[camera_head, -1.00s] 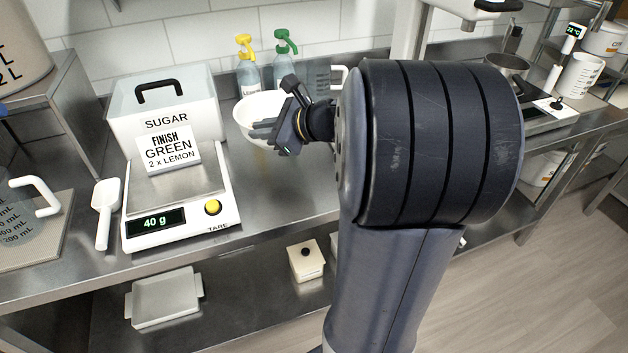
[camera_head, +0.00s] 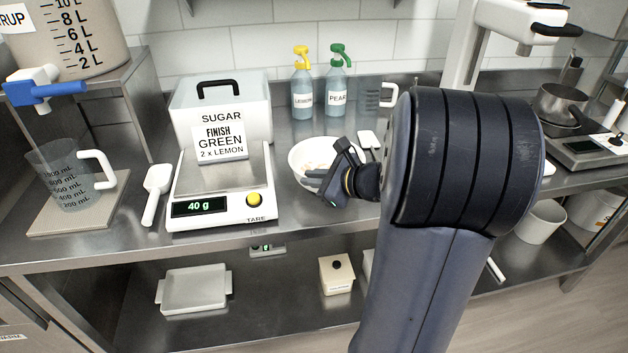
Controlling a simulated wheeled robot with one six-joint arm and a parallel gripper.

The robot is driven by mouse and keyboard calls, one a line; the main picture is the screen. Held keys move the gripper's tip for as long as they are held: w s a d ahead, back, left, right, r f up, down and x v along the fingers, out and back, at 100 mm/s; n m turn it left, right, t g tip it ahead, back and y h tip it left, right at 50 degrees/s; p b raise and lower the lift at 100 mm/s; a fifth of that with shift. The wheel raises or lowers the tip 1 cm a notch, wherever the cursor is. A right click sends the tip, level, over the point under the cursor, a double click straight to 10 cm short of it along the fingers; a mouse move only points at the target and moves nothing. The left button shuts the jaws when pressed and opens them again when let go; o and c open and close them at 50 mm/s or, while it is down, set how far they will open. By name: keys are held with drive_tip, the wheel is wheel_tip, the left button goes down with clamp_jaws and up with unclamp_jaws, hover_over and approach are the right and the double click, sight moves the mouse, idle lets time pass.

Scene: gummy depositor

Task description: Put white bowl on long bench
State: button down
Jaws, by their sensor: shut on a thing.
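The white bowl (camera_head: 310,146) is right of the kitchen scale, over the steel bench (camera_head: 120,236), with something pale inside. I take this bench to be the long bench. My gripper (camera_head: 324,182) is shut on the near right part of the bowl's rim. The bowl looks roughly level. The gripper covers part of its near side, and I cannot tell whether its base touches the bench top.
The scale (camera_head: 222,209) reads 40 g, with a sugar box (camera_head: 245,95) behind it. Yellow-topped (camera_head: 303,92) and green-topped (camera_head: 338,92) bottles stand behind the bowl. A white scoop (camera_head: 368,140) lies close right of it. Bare bench shows in front of the bowl.

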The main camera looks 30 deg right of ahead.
drive_tip(key=shift+f, duration=0.15)
drive_tip(key=shift+f, duration=0.15)
drive_tip(key=c, duration=1.5)
unclamp_jaws()
drive_tip(key=shift+r, duration=0.25)
drive_tip(key=v, duration=1.2)
